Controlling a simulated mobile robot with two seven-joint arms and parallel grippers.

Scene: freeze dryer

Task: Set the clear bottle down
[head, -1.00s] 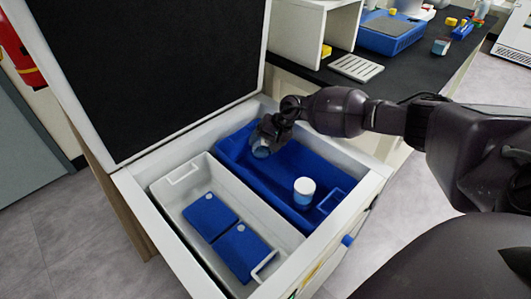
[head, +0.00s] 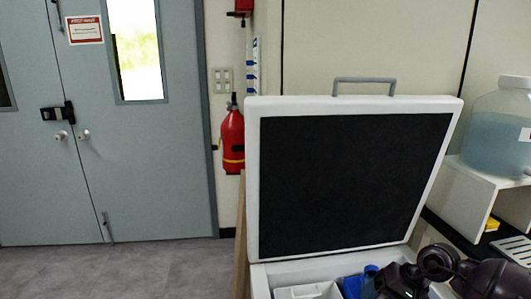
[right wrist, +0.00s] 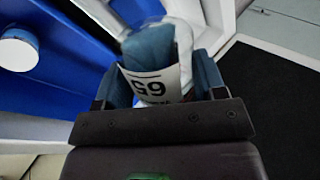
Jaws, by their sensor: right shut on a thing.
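In the head view my right gripper (head: 375,280) is at the bottom edge, over the open box (head: 300,272). The bottle's base, and whether it touches the tray, cannot be made out. My left gripper is out of view.
The raised lid (head: 350,185) stands behind the box. A white-capped container (right wrist: 18,48) is in the blue tray. A light grey bin (head: 308,291) is beside it. A large jug (head: 497,135) stands on a white shelf at right.

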